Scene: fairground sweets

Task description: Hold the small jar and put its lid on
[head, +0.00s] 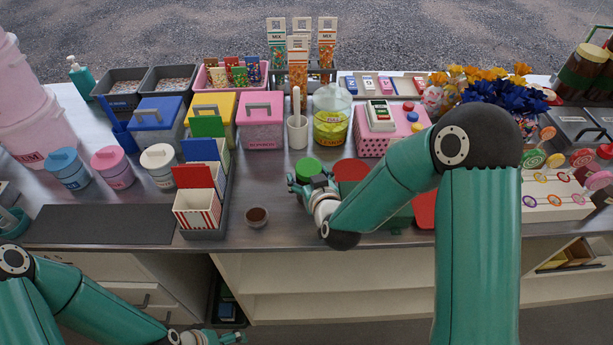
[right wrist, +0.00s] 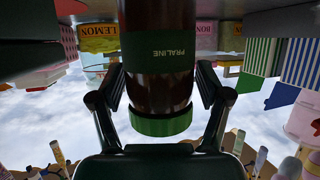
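A small brown jar (right wrist: 160,80) with a green PRALINE label stands between the fingers of my right gripper (right wrist: 160,85) in the right wrist view, which is upside down. Both fingertips appear to touch its sides. A green lid (right wrist: 161,125) shows at the jar's top end; whether it is fully seated I cannot tell. In the head view the green top (head: 308,167) shows beside my right gripper (head: 312,184), over the counter; the jar's body is mostly hidden. My left gripper (head: 222,338) is low at the bottom edge, before the counter, its fingers too small to judge.
A red round piece (head: 350,170) lies just right of the jar, and another red piece (head: 425,208) is partly behind my arm. A small brown-filled bowl (head: 256,216) and a striped box (head: 197,208) stand to the left. The dark mat (head: 100,224) is bare.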

